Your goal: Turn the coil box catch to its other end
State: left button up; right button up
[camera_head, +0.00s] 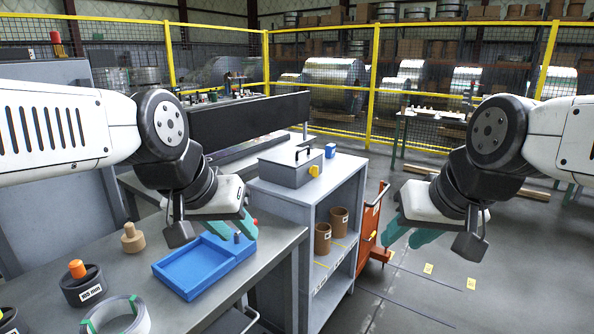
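The coil box (290,167) is a grey lidded box with a dark handle on top, on the grey shelf cabinet (335,180) in the middle. Its catch (314,171) appears to be the small yellow piece on its right front side. My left gripper (243,236) has green fingers spread apart, empty, over the blue tray and left of and nearer than the box. My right gripper (408,237) hangs over the floor to the right of the cabinet, its green fingers apart and empty. Neither gripper touches the box.
The blue tray (190,281), a wooden knob piece (132,238), a dark pot with an orange top (83,285) and a strip ring (118,318) are on the near bench. An orange cart (372,225) stands right of the cabinet.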

aim_at(313, 170)
jog(key=i+l+z, duration=0.15)
jog(key=i+z, duration=0.55)
jog(key=z, duration=0.15)
